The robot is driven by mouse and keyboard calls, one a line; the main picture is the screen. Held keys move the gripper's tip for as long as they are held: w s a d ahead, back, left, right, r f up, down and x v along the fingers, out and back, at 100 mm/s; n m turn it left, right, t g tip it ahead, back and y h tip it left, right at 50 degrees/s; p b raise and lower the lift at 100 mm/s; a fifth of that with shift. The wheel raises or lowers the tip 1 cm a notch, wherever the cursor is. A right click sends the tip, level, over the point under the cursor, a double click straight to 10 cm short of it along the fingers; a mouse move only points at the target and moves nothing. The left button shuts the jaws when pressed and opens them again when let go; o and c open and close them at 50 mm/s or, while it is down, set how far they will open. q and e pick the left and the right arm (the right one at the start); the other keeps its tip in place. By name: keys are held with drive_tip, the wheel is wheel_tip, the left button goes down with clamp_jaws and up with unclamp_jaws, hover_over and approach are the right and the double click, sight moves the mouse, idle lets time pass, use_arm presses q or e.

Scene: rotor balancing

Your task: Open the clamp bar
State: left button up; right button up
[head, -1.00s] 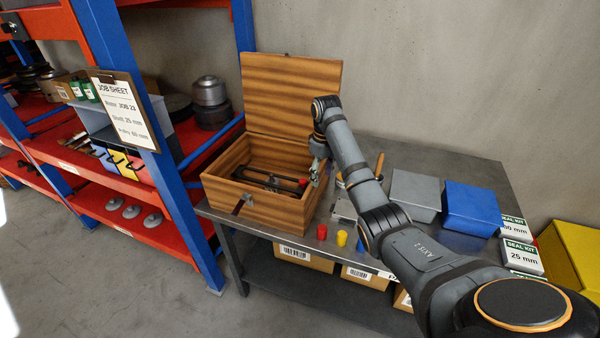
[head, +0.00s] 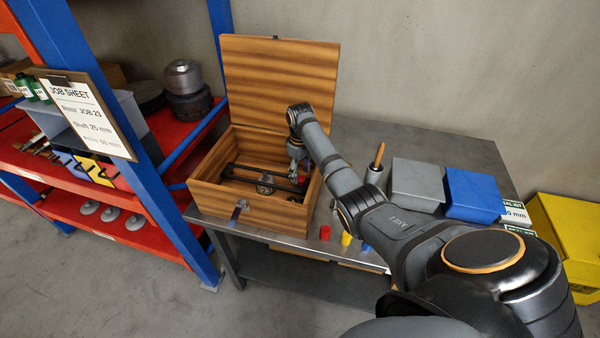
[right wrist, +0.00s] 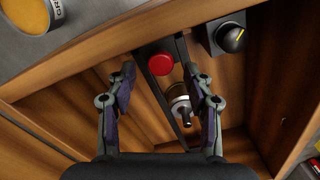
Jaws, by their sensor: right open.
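The clamp bar (head: 262,179) is a dark bar lying across the inside of the open wooden box. It has a red knob (head: 301,181) at its right end. In the right wrist view the red knob (right wrist: 160,63) sits on the dark bar (right wrist: 152,84), beyond my open fingers and roughly between them. My right gripper (head: 297,165) reaches down at the right side of the box, just above the knob. Its open fingers also show in the right wrist view (right wrist: 162,85), with nothing held. A metal shaft piece (right wrist: 180,106) shows near the right finger. My left gripper is out of view.
The wooden box (head: 205,197) has its lid raised behind; its walls stand close around my gripper. A black dial (right wrist: 232,38) is near the box wall. Red (head: 325,232) and yellow (head: 346,239) pieces, a grey case (head: 419,184) and a blue case (head: 473,194) stand rightward.

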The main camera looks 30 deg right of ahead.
drive_tip(key=shift+s+f, duration=0.1)
drive_tip(key=shift+f, duration=0.7)
drive_tip(key=shift+s+f, duration=0.1)
drive_tip(key=shift+c, duration=1.8)
drive_tip(key=c, duration=0.5)
drive_tip(key=shift+c, duration=1.1)
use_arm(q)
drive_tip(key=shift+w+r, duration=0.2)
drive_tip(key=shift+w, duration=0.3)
use_arm(e)
clamp_jaws()
